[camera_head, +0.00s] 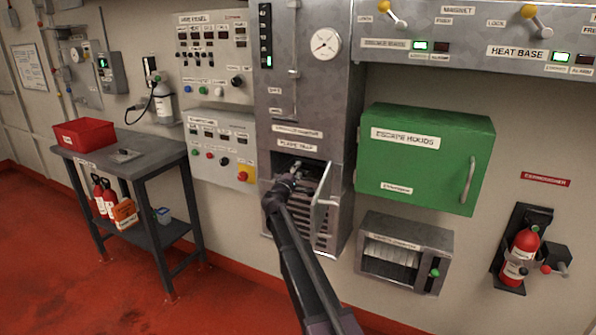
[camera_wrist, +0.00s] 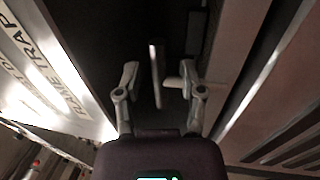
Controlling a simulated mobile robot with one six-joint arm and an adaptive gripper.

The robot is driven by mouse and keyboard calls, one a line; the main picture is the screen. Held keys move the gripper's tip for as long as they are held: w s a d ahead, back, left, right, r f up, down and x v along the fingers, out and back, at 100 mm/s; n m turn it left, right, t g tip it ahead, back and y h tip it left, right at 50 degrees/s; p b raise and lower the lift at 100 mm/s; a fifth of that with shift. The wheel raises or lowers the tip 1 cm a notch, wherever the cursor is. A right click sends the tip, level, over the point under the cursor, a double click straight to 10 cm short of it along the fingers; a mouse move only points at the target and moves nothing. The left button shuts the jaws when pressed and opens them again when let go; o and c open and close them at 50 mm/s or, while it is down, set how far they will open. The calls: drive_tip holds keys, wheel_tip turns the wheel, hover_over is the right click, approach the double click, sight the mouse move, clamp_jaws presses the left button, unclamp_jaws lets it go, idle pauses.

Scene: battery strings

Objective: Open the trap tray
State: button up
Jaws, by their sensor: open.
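The flame trap housing (camera_head: 297,146) is a grey metal cabinet section at the centre of the head view, with its label also in the wrist view (camera_wrist: 38,72). Its louvred door (camera_head: 325,205) stands swung open to the right. My gripper (camera_head: 297,167) reaches into the dark opening. In the wrist view my gripper (camera_wrist: 158,92) is open, with a thin pale upright bar (camera_wrist: 155,62) showing between its fingers, apparently untouched. The bar may be the trap tray's handle; I cannot tell. The tray itself is largely hidden in the dark and behind my arm.
A green cabinet (camera_head: 425,160) is right of the housing, with a small metal box (camera_head: 440,240) below it. A control panel (camera_head: 220,155) is on the left. A workbench (camera_head: 130,160) with a red bin (camera_head: 84,133) stands further left. Red floor in front is clear.

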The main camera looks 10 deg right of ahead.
clamp_jaws()
idle(0.3)
